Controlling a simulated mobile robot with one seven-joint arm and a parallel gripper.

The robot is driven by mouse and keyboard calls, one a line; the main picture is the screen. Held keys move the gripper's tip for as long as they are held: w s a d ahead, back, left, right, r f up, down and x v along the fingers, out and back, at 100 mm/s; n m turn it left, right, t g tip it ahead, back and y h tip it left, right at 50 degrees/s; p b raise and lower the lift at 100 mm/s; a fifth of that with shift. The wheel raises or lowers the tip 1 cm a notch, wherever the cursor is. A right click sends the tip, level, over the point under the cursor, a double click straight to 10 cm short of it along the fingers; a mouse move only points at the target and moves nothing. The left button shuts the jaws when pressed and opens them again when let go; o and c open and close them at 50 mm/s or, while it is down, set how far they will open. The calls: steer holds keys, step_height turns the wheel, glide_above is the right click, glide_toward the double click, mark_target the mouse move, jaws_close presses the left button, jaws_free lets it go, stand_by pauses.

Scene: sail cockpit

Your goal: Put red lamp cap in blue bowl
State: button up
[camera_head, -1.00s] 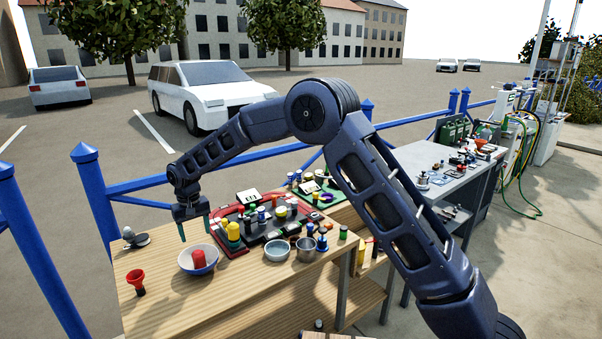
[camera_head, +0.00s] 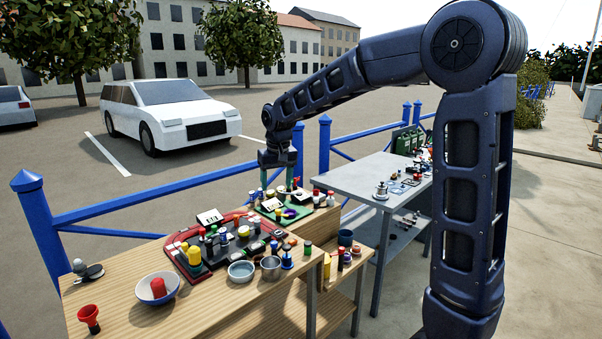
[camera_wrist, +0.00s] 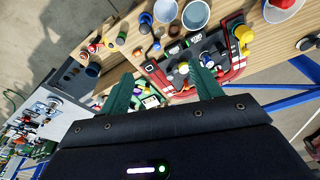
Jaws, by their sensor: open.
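The red lamp cap (camera_head: 158,287) sits inside the blue bowl (camera_head: 142,298), which has a pale inside and stands on the front left of the wooden table. My gripper (camera_head: 278,188) is open and empty above the green tray, well to the right of the bowl and behind it. In the wrist view my two green fingers (camera_wrist: 162,88) are spread apart with nothing held between them. The bowl (camera_wrist: 278,14) is partly cut off at the top right of the wrist view.
A red funnel (camera_head: 89,316) stands left of the bowl. A red-rimmed tray (camera_head: 190,268) and a green tray (camera_head: 268,212) hold several small parts. Two metal bowls (camera_head: 241,271) stand near the front edge. A grey table (camera_head: 350,177) and blue railing (camera_head: 150,193) lie beyond.

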steer(key=s+d+r+m, duration=0.1)
steer(key=s+d, duration=0.2)
steer(key=d, duration=0.4)
steer(key=s+d+r+m+t, duration=0.1)
steer(key=s+d+r, duration=0.1)
steer(key=d, duration=0.6)
steer(key=s+d+r+m, duration=0.1)
steer(key=s+d, duration=0.2)
steer(key=d, duration=0.4)
steer(key=s+d+f+m+t+h, duration=0.1)
steer(key=s+d+f, duration=0.3)
steer(key=s+d, duration=0.9)
steer(key=shift+s+d+f+m+t, duration=0.2)
steer(key=shift+s+d+m+t, duration=0.15)
steer(key=shift+s+m, duration=0.35)
